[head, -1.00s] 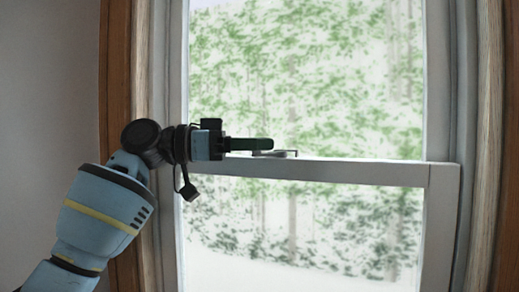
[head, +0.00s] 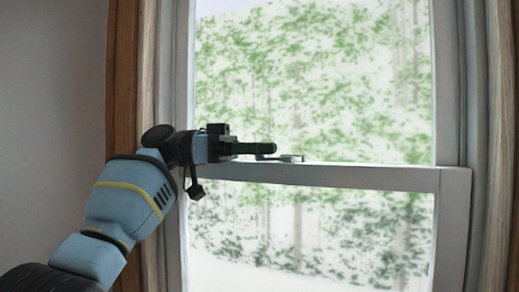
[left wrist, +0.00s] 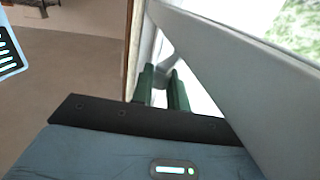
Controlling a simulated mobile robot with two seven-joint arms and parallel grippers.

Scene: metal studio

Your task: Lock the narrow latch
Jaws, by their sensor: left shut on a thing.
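The latch (head: 292,158) is a small grey metal piece on top of the window's horizontal middle rail (head: 340,175). My left gripper (head: 268,149) comes in from the left, just above the rail, with its dark green fingers at the latch's left part. It is shut on the latch, whose gripped part is mostly hidden behind the fingers. In the left wrist view the two green fingers (left wrist: 162,90) stand beside the pale window rail (left wrist: 225,75), with a narrow gap between them. The latch itself is hard to make out there. My right gripper is not in view.
The window has a white frame with brown wooden trim (head: 122,80) on the left and a pale jamb (head: 497,150) on the right. A plain grey wall (head: 50,120) is at the left. The rail to the right of the latch is clear.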

